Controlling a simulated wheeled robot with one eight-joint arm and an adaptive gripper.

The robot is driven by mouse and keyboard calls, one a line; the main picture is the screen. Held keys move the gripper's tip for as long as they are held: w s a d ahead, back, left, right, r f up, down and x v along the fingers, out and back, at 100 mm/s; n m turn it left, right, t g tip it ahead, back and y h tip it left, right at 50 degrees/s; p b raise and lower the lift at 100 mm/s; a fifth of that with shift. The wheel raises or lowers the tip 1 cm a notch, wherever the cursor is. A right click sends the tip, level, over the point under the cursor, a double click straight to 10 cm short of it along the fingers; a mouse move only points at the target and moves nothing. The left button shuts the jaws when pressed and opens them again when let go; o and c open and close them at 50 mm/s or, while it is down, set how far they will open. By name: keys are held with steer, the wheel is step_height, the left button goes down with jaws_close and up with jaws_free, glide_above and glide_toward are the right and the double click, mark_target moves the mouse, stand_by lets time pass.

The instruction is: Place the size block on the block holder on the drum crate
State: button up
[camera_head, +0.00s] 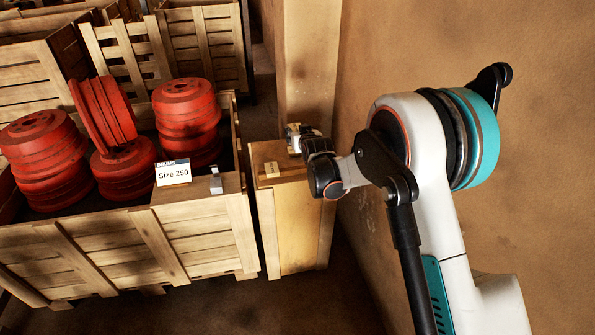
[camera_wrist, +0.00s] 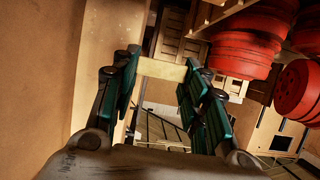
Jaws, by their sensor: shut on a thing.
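My gripper (camera_head: 294,139) is above the back part of the tan cabinet, to the right of the drum crate (camera_head: 200,214). In the wrist view, my gripper (camera_wrist: 160,75) has its teal finger pads on either side of a pale size block (camera_wrist: 161,70) and is shut on it near the fingertips. A small grey block holder (camera_head: 216,182) stands on the crate's front right corner board, beside the white "Size 250" sign (camera_head: 173,173). The gripper is up and to the right of the holder, apart from it. The held block is hard to make out in the head view.
Red drums (camera_head: 185,110) fill the crate; they also show in the wrist view (camera_wrist: 240,50). A tan cabinet (camera_head: 297,220) with a small pale piece (camera_head: 271,169) on top stands right of the crate. A wall lies close on the right. More wooden crates stand behind.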

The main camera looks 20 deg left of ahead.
step_height(320, 180, down, 16)
steer(key=b, duration=0.5)
steer(key=shift+f, duration=0.1)
steer(key=o, duration=1)
steer(key=shift+c, duration=0.2)
steer(key=shift+f, duration=0.1)
